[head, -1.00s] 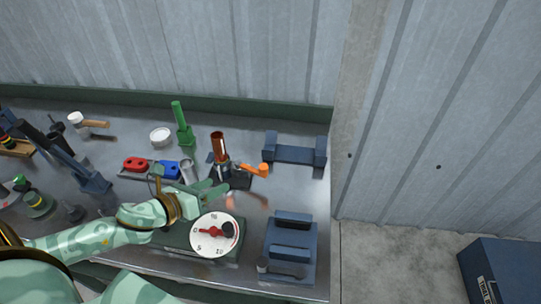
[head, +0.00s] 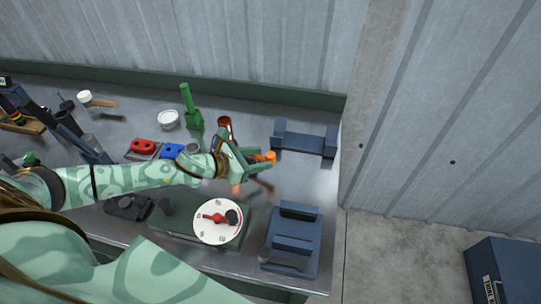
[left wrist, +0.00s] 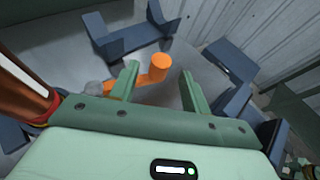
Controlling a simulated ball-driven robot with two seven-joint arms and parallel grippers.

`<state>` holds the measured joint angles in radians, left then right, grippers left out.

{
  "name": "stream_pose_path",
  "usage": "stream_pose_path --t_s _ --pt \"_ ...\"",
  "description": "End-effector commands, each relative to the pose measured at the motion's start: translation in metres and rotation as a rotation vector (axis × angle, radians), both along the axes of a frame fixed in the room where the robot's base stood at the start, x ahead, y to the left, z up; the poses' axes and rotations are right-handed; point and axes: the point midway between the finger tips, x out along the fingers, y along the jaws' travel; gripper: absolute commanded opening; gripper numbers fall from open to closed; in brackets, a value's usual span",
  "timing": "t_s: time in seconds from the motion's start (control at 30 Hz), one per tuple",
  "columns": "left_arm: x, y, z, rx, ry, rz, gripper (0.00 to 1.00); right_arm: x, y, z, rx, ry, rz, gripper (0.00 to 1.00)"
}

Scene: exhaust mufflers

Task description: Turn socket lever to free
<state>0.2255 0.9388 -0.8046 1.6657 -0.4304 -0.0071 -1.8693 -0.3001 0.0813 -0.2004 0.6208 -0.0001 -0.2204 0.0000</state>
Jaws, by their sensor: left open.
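The orange socket lever (head: 264,158) sticks out to the right of the socket with the upright copper-brown tube (head: 225,127). My left gripper (head: 262,163) is at the lever in the head view and hides the socket's base and most of the lever arm. In the left wrist view, the lever's round orange knob (left wrist: 160,66) stands between the two open fingers of the left gripper (left wrist: 160,82), with space on both sides. The brown tube (left wrist: 28,88) is at the left edge there. My right gripper is not in view.
A blue cradle (head: 305,143) stands behind and right of the lever, and a blue fixture (head: 293,240) in front. A dial box (head: 218,221) sits in front of my left arm. A green post (head: 191,110) stands behind. Bare bench lies right of the lever.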

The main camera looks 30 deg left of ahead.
Motion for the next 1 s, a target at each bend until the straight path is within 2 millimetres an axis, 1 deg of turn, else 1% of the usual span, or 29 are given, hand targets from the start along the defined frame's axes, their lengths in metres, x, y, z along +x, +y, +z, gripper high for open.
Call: stream_pose_path --t_s 0.03,0.1,0.23,0.4,0.6,0.63,0.67,0.7,0.77,0.8,1.0 --pt "0.01 -0.006 -0.004 -0.004 -0.001 0.002 0.47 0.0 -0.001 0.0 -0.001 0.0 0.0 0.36" --pt "0.019 -0.012 -0.008 -0.001 -0.002 0.0 0.47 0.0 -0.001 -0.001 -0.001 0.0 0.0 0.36" --pt "0.03 -0.019 -0.015 -0.001 0.001 0.002 0.47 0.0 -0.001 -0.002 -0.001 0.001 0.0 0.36" --pt "0.036 -0.023 -0.018 -0.001 0.0 0.0 0.47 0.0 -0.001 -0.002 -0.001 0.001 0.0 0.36" --pt "0.035 -0.023 -0.018 -0.001 0.0 0.0 0.47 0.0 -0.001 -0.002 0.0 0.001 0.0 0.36" --pt "0.035 -0.023 -0.018 -0.001 0.0 0.0 0.41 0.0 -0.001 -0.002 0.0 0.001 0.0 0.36" --pt "0.035 -0.023 -0.018 -0.001 0.0 0.0 0.33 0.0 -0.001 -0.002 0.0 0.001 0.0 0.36" --pt "0.035 -0.023 -0.018 -0.001 0.0 0.0 0.22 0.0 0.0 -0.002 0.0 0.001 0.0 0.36" --pt "0.035 -0.023 -0.018 -0.002 0.001 0.001 0.05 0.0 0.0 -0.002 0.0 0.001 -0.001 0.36" --pt "0.035 -0.023 -0.018 -0.002 0.001 0.001 0.0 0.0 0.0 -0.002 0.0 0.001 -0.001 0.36" --pt "0.034 -0.022 -0.018 -0.001 0.001 -0.007 0.0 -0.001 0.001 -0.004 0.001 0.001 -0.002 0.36"
